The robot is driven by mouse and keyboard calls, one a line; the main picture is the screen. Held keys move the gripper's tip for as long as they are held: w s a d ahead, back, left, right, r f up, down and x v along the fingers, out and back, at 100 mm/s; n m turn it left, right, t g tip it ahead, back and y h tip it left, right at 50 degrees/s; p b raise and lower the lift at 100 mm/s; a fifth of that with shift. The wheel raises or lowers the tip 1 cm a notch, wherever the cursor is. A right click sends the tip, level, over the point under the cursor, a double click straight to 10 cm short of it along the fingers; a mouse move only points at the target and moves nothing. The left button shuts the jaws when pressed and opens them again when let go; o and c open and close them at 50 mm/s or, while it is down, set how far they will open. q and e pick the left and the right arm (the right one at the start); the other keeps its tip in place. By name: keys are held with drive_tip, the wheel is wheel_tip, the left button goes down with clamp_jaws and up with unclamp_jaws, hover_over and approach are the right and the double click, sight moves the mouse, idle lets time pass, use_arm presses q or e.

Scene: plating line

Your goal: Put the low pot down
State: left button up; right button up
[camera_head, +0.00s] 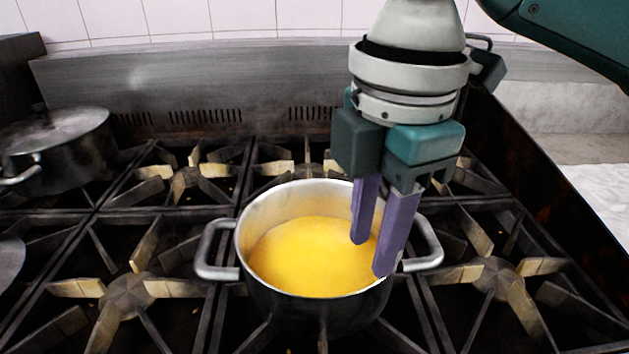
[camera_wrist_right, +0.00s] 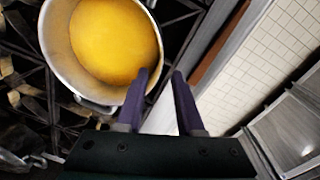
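The low pot (camera_head: 318,312) is a wide metal pot with two side handles, filled with a yellow liquid (camera_head: 315,255). It looks upright over the front middle part of the stove; its underside is hidden, so its contact with the grate is unclear. My right gripper (camera_head: 370,258) points down at the pot's right side, near the right handle (camera_head: 427,245). My left gripper is not in view.
A dark lidded pot (camera_head: 62,150) stands at the back left of the stove. Another round metal thing (camera_head: 8,262) is cut off at the left edge. The burner grate (camera_head: 490,275) to the right is bare. A metal backsplash (camera_head: 200,85) rises behind.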

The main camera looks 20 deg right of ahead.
drive_tip(key=s+a+f+m+t+y, duration=0.2)
drive_tip(key=s+a+f+m+y, duration=0.1)
drive_tip(key=s+a+f+m, duration=0.3)
drive_tip(key=s+d+m+t+h, duration=0.1)
drive_tip(key=s+d+m+h, duration=0.1)
drive_tip(key=s+d+m, duration=0.7)
drive_tip(key=shift+s+d+f+m+h, duration=0.15)
drive_tip(key=shift+d+f+m+h, duration=0.3)
drive_tip(key=shift+d+m, duration=0.4)
drive_tip(key=shift+a, duration=0.15)
